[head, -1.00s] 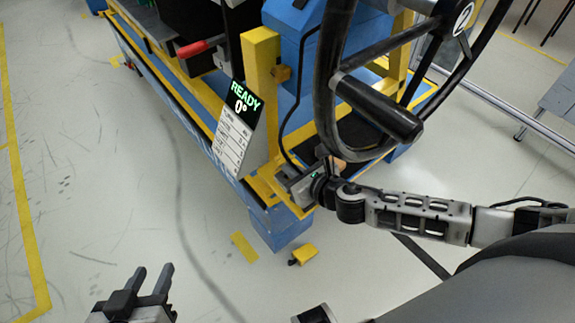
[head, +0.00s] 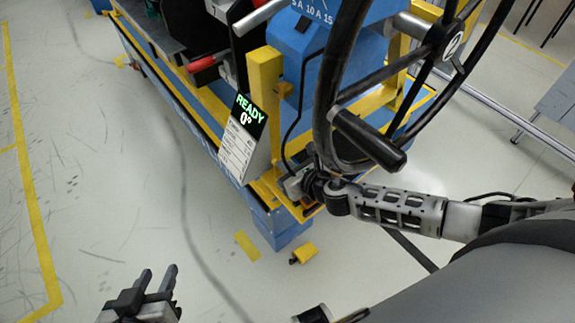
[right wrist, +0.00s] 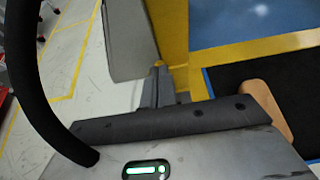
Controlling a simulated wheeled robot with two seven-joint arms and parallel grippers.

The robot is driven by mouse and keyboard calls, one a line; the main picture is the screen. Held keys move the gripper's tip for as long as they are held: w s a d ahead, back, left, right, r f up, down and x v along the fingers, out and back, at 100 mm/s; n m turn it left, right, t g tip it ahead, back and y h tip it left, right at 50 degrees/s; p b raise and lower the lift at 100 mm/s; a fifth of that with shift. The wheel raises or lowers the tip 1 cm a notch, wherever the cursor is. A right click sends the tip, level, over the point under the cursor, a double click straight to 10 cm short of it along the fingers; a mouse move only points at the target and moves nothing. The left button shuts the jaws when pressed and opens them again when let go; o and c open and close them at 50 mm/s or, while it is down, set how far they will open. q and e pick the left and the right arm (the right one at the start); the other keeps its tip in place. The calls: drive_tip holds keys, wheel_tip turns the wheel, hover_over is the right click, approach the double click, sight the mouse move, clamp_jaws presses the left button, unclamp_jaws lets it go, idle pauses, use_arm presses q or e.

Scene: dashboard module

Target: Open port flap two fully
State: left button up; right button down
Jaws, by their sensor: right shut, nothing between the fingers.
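I cannot pick out port flap two in either view. My right gripper (right wrist: 158,82) is shut and empty in the right wrist view, pointing toward a yellow post (right wrist: 173,35). In the head view my right wrist is low beside the blue and yellow dashboard stand, below the steering wheel; its fingers are hard to make out there. My left gripper (head: 158,279) is open and empty over the bare floor, well away from the stand. A sign (head: 243,138) reading READY 0° stands on the stand's near corner.
The black steering wheel (head: 355,70) with a handle (head: 368,140) and a "2" hub hangs above my right forearm. A red-handled lever (head: 203,63) is at the upper left of the stand. A black cable runs down beside the yellow post. Floor at left is clear.

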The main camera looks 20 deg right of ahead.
idle(0.5)
drive_tip(key=shift+r+p, duration=0.8)
drive_tip(key=shift+p, duration=0.05)
